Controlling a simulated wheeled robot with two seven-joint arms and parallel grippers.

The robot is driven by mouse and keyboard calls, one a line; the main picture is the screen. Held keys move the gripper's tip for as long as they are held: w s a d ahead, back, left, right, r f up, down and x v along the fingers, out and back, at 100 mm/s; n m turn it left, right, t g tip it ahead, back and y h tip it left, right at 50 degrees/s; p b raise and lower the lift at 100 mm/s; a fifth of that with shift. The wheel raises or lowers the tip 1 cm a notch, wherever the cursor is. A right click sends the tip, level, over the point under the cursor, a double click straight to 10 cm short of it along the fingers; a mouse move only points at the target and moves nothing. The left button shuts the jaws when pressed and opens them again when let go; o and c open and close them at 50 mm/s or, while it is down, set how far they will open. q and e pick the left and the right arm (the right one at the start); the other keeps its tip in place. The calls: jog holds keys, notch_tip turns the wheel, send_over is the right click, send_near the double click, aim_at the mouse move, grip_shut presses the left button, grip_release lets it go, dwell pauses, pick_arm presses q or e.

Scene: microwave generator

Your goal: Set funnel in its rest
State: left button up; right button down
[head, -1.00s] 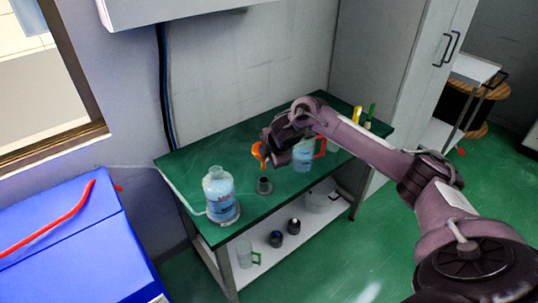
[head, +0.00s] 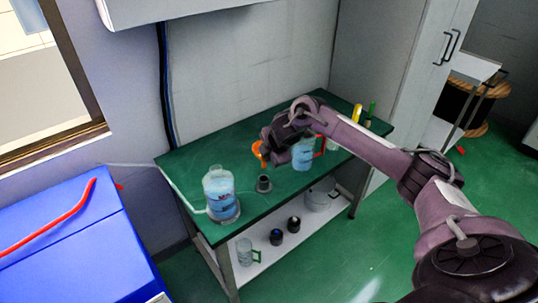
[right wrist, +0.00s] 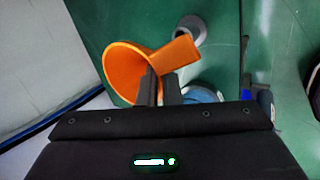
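The orange funnel (head: 260,151) is in my right gripper (head: 268,146), above the green table. In the right wrist view the funnel (right wrist: 122,72) lies tilted, with its wide mouth to the left and its narrower part to the upper right. The fingertips (right wrist: 160,85) are shut on it and hide part of it. A small dark grey cup-like holder on a round base, seemingly the rest (head: 264,183), stands on the table below and apart from the funnel. It seems to show at the top of the right wrist view (right wrist: 189,30). My left gripper is not in view.
A large bottle of blue liquid (head: 219,195) stands left of the rest. A blue jug with a red handle (head: 303,156) stands close behind the gripper on the right. Yellow and green items (head: 364,113) stand at the far right. The table's left back (head: 200,155) is clear.

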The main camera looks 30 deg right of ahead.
jog(key=shift+p, duration=0.5)
dwell(0.8)
jog(key=shift+f, duration=0.15)
jog(key=shift+f+b, duration=0.35)
jog(key=shift+w+f+b, duration=0.15)
jog(key=shift+f+b, duration=2.7)
jog(key=shift+f, duration=1.5)
jog(key=c, duration=1.5)
grip_release()
jog(key=shift+c, duration=0.2)
jog(key=v, duration=0.7)
jog(key=shift+r, duration=0.35)
